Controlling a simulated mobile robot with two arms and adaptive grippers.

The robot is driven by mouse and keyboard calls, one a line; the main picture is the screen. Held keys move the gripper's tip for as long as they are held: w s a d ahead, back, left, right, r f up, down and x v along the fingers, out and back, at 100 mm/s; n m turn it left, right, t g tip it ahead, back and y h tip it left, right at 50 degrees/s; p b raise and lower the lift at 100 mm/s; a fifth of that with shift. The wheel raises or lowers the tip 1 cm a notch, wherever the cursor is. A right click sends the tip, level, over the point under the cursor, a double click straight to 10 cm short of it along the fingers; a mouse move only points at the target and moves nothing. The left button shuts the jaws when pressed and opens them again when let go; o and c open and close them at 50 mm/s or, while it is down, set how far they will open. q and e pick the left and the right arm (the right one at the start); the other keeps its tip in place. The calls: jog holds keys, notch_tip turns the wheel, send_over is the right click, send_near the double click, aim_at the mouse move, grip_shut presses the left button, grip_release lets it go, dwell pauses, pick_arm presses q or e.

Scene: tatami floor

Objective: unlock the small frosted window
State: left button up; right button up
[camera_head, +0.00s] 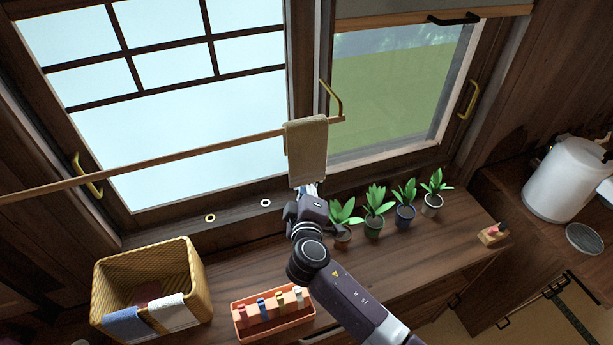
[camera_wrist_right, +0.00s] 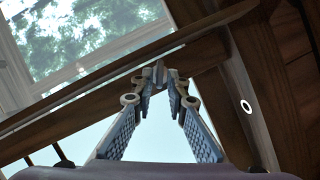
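The window frame holds a large pale pane (camera_head: 190,140) with dark bars at the left and a smaller pane (camera_head: 390,95) with a greenish view at the right. Brass handles sit at the left (camera_head: 88,175), middle (camera_head: 336,98) and right (camera_head: 468,100). My right gripper (camera_head: 311,188) is at the lower window frame, just under a hanging towel (camera_head: 307,150), which hides part of that area. In the right wrist view its fingers (camera_wrist_right: 160,88) stand apart, with a small grey piece (camera_wrist_right: 160,72) near the tips. I cannot tell whether they touch it. My left gripper is not in view.
A wooden rod (camera_head: 180,156) crosses before the window. Several potted plants (camera_head: 376,222) stand right of my gripper. A wicker basket (camera_head: 187,262) and an orange tray (camera_head: 262,331) are on the counter. A white pot (camera_head: 560,185) is at the right. Two small rings (camera_head: 266,202) lie on the sill.

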jog(key=shift+w, duration=0.2)
grip_shut()
dwell(0.3)
jog(key=shift+d+r+m+g+y+p, duration=0.15)
jog(key=shift+m+g+y+p, duration=0.4)
jog(key=shift+m+p, duration=0.5)
jog(key=shift+d+r+m+g+y+p, duration=0.1)
jog(key=shift+m+g+y+p, duration=0.45)
jog(key=shift+m, duration=0.9)
grip_release()
